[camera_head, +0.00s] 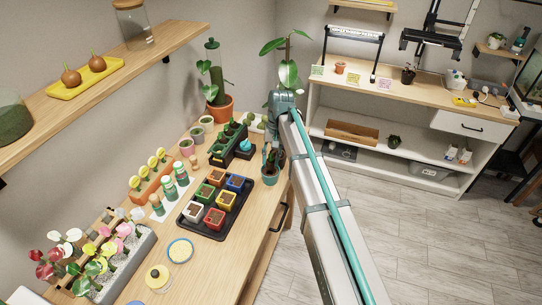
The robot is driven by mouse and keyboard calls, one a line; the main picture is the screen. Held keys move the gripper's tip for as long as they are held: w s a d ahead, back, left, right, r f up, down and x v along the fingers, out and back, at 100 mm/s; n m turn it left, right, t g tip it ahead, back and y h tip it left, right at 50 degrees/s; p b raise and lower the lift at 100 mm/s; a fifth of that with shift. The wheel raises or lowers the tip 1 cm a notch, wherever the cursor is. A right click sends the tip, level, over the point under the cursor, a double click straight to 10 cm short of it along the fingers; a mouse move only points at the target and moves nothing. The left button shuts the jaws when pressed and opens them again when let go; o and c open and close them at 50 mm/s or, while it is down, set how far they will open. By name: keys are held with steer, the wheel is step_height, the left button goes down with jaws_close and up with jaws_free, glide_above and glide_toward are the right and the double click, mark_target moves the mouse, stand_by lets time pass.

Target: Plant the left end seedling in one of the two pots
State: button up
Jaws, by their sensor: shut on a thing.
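My arm reaches in from the bottom right, up to a grey-teal joint beside the table's right edge. A dark planter (219,158) with a row of small green seedlings (230,132) stands left of the arm. Which seedling is the left end one, I cannot tell. Two small pots, one pink (197,138) and one pale (207,124), stand left of the planter.
A black tray (196,229) holds several coloured pots. Green-capped bottles (169,192), an orange rack (152,186) and a grey planter of leafy plants (128,262) stand to the left. A terracotta pot (222,108) and a tall leafy plant (287,70) are behind. The table's front right is clear.

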mark_target(269, 162)
steer(key=shift+f+p, duration=0.15)
steer(key=shift+p, duration=0.25)
stand_by(0.8)
steer(key=shift+w+b+x, duration=0.2)
steer(key=shift+b+x, duration=0.2)
steer(key=shift+x, duration=0.7)
stand_by(0.6)
steer(key=shift+d+f, duration=0.1)
steer(key=shift+d, duration=0.05)
steer(key=o, duration=1.2)
steer(key=shift+o, duration=0.2)
steer(key=shift+s+a+p+v, duration=0.2)
steer(key=shift+p+v, duration=0.5)
steer(key=shift+v, duration=0.45)
steer(key=shift+s+a+p+v, duration=0.1)
steer(key=shift+s+p+v, duration=0.15)
steer(key=shift+p+v, duration=0.7)
steer(key=shift+s+a+p+v, duration=0.2)
steer(key=shift+p+v, duration=0.25)
steer(key=shift+v, duration=0.9)
steer(key=shift+r, duration=0.2)
